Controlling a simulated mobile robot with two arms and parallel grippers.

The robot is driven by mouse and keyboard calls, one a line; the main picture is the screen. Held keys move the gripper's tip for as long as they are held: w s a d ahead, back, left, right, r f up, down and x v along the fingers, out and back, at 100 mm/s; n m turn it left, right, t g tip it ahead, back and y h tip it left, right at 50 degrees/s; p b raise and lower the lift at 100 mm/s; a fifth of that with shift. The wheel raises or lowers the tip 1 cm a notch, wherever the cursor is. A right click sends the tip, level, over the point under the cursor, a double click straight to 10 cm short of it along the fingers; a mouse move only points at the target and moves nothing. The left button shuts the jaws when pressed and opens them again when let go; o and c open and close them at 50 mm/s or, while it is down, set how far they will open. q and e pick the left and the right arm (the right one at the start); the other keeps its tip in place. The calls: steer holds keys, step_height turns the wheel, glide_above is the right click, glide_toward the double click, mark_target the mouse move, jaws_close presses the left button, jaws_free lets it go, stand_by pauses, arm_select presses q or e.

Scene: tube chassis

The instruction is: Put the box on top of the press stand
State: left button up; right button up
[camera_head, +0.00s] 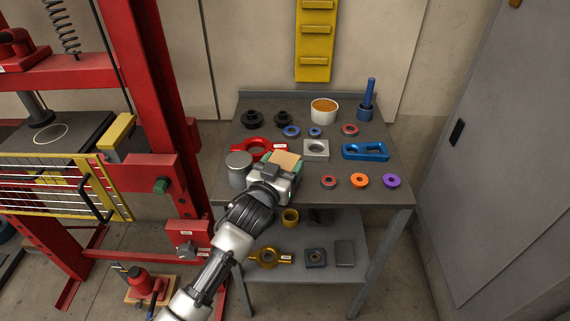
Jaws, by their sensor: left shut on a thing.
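My left gripper (277,172) reaches over the front left part of the grey workbench and is shut on a small box (286,159) with a tan top and green sides. The gripper hides part of the box, and I cannot tell whether it touches the bench top. A red press frame (150,90) stands to the left, with a dark flat plate (80,132) marked with a white ring under its ram. I take this as the press stand. My right gripper is not in view.
The workbench (225,192) holds a grey cylinder (238,168), a red ring tool (250,147), a blue tool (365,151), a white tub (324,111) and several rings. A yellow mesh guard (60,186) fronts the press. A grey cabinet (490,150) stands right.

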arm_select(q)
steer(key=shift+w+d, duration=0.3)
steer(key=shift+w, duration=0.3)
steer(key=shift+s+a+f, duration=0.1)
steer(key=shift+s+f, duration=0.05)
steer(key=shift+f, duration=0.1)
steer(key=shift+f, duration=0.2)
steer(key=o, duration=1.1)
